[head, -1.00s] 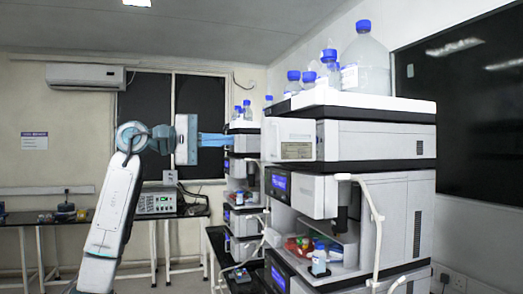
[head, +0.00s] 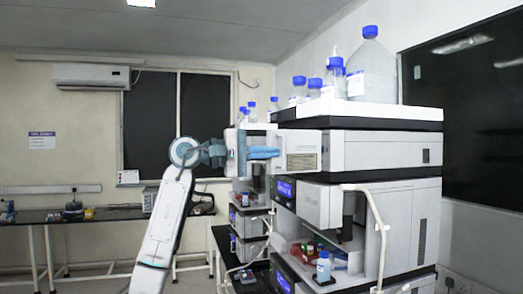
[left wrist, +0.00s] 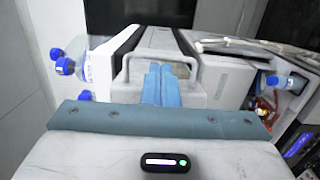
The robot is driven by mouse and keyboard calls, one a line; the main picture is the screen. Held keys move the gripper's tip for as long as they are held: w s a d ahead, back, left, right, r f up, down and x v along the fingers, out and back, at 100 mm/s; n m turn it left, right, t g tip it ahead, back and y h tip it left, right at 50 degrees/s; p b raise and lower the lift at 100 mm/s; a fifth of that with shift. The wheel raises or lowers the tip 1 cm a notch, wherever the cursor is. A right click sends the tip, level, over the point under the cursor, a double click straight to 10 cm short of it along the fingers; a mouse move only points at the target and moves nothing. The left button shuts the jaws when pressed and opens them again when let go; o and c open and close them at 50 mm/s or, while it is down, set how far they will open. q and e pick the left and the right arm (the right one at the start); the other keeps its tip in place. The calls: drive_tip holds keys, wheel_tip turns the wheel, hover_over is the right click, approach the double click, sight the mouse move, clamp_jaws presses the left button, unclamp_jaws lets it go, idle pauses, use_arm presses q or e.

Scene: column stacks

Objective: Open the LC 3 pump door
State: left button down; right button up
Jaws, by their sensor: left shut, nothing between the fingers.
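The nearest instrument stack has an upper module with a white front door panel (head: 332,151) and a beige label (head: 302,162). The panel looks shut. No readable mark tells which stack is LC 3. My left gripper (head: 279,153) has its blue fingers together and empty. In the head view their tips overlap the left edge of the panel; contact cannot be told. In the left wrist view the shut fingers (left wrist: 161,86) point at the module front (left wrist: 215,82), and a grey arched bar (left wrist: 205,73) shows around them. My right gripper is not in view.
Blue-capped bottles (head: 371,70) stand on top of the stack. A white tube (head: 380,235) hangs down its front, by an open bay with small vials (head: 323,268). More stacks (head: 249,222) stand behind. A bench (head: 110,213) runs along the back wall.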

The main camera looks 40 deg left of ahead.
use_arm(q)
drive_tip(key=shift+d, duration=0.1)
drive_tip(key=shift+s+d, duration=0.2)
drive_tip(key=shift+d, duration=0.35)
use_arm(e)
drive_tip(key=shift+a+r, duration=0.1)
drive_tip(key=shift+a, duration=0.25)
use_arm(q)
drive_tip(key=shift+d, duration=0.1)
